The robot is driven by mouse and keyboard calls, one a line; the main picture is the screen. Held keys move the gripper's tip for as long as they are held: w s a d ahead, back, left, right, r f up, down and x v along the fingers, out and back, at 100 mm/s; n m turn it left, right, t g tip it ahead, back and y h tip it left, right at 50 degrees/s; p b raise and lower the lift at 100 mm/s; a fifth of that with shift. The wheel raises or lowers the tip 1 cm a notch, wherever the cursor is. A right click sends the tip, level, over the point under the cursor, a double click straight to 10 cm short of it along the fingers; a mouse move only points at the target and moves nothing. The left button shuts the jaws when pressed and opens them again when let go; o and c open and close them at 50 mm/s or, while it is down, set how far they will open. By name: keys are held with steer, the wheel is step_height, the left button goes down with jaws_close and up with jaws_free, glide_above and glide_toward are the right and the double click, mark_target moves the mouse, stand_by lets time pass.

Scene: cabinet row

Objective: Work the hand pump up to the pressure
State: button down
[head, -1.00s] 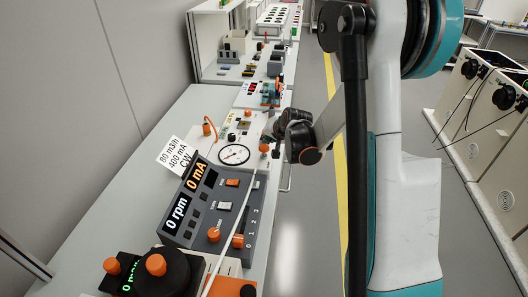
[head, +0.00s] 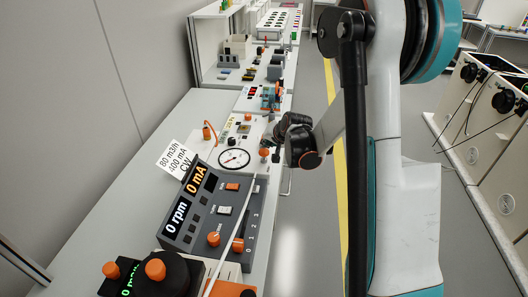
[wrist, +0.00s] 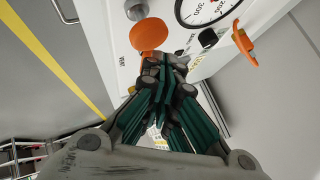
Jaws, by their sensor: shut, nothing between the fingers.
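A white panel (wrist: 105,25) carries a round dial gauge (head: 234,159), cut off at the top of the wrist view (wrist: 205,8). I cannot read its needle's value. A round orange knob (wrist: 149,34) on a metal stem stands beside the gauge; it also shows in the head view (head: 264,152). An orange lever (wrist: 243,43) sits on the gauge's other side, near a small black knob (wrist: 208,38). I cannot tell for sure which part is the pump handle. My gripper (wrist: 170,62) is shut and empty, close to the orange knob; contact is unclear.
A dark control box (head: 210,212) with "0 rpm" and "0 mA" displays stands nearer on the bench. A white card (head: 175,158) stands behind it. More panels (head: 262,65) line the far bench. The aisle floor (head: 300,225) right of the bench is clear.

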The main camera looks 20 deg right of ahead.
mark_target(266, 151)
steer(key=shift+f, duration=0.1)
stand_by(0.3)
steer(key=shift+f+b, duration=0.35)
steer(key=shift+b, duration=0.1)
steer(key=shift+f+b, duration=0.85)
steer(key=shift+f, duration=0.2)
stand_by(1.1)
steer(key=shift+r, duration=0.2)
steer(key=shift+r+p, duration=1)
steer(key=shift+r, duration=0.3)
steer(key=shift+r, duration=0.1)
steer(key=shift+r+p, duration=1.65)
steer(key=shift+r, duration=0.8)
